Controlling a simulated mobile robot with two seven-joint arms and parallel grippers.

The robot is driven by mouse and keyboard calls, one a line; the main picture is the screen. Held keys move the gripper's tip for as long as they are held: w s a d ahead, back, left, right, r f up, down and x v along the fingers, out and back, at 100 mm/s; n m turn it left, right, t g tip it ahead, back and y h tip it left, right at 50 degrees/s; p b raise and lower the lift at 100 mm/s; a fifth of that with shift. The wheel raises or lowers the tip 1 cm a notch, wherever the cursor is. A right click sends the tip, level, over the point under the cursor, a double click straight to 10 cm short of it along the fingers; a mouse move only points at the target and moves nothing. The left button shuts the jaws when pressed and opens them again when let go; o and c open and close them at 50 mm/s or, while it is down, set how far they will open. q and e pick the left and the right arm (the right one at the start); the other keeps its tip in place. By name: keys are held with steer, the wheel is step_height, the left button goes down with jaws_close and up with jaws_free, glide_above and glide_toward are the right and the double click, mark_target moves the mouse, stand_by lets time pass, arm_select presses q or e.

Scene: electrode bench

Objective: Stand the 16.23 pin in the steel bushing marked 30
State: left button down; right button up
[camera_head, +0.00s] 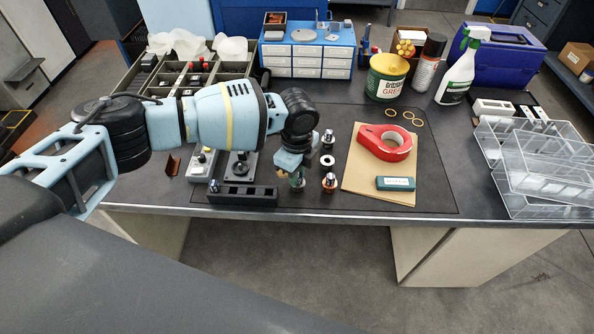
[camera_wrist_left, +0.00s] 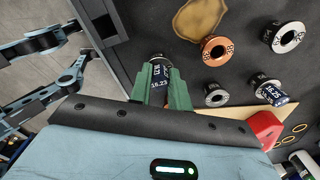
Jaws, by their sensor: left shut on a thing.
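My left gripper (camera_head: 297,182) points down over the front of the dark mat. In the left wrist view its green fingers (camera_wrist_left: 160,88) are shut on a pin (camera_wrist_left: 159,76) with a dark label reading 16.23. The pin's lower end is hard to see. To its right are a copper-coloured bushing (camera_wrist_left: 215,51) and a steel bushing (camera_wrist_left: 285,38), whose mark may be 30 but is not clear. Another steel bushing (camera_wrist_left: 217,95) stands nearer the gripper. My right gripper is not seen.
A black slotted block (camera_head: 242,196) lies left of the gripper near the bench edge. A brown sheet (camera_head: 372,184) with a red tape dispenser (camera_head: 385,142) and teal box (camera_head: 395,184) lies to the right. Clear trays (camera_head: 540,165) stand far right.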

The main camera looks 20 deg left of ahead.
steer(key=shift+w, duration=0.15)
arm_select(q)
steer(key=c, duration=1.2)
jaws_free()
steer(key=shift+c, duration=0.2)
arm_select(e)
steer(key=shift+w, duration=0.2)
arm_select(q)
step_height(320, 180, up, 8)
steer(key=shift+f, duration=0.1)
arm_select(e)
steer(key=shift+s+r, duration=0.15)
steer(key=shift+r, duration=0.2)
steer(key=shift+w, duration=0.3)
